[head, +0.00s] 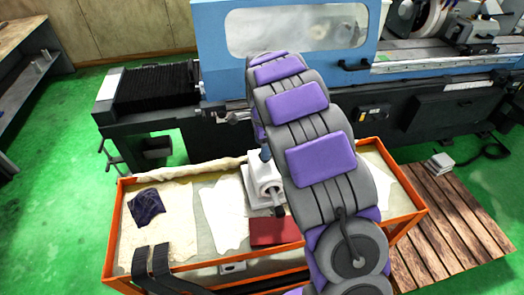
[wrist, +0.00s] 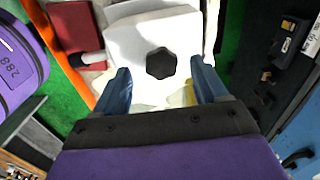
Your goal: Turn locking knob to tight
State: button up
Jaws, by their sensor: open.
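A black, faceted locking knob (wrist: 161,63) sits on a white device (wrist: 130,35) in the wrist view. My gripper (wrist: 160,68) is open, with one blue finger on each side of the knob in the picture. Clear gaps show between the fingers and the knob, and nothing is held. I cannot tell how far the fingertips are above the knob. In the head view the white device (head: 262,176) stands on the orange-framed table, partly behind my arm.
The orange-framed table (head: 122,225) also holds a red book (head: 274,232), a dark cloth (head: 147,207) and pale sheets. A grey shaft (wrist: 88,58) sticks out from the device toward the book. The blue and grey grinder (head: 215,60) stands behind. A wooden pallet (head: 450,235) lies right.

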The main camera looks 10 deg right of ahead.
notch_tip(320, 180, up, 14)
jog(key=shift+f, duration=0.2)
dwell(0.4)
jog(key=s+f+n+b, duration=0.4)
jog(key=s+f+n, duration=0.1)
jog(key=s, duration=0.9)
jog(key=s+f+n+g+b, duration=0.1)
jog(key=s+f+n+b, duration=0.3)
jog(key=s, duration=1)
jog(key=s+f+n+b, duration=0.4)
jog(key=s+f+n, duration=0.3)
jog(key=s, duration=0.7)
jog(key=shift+s+d+n+g+b, duration=0.15)
jog(key=shift+n+g+b, duration=0.2)
jog(key=shift+n, duration=0.35)
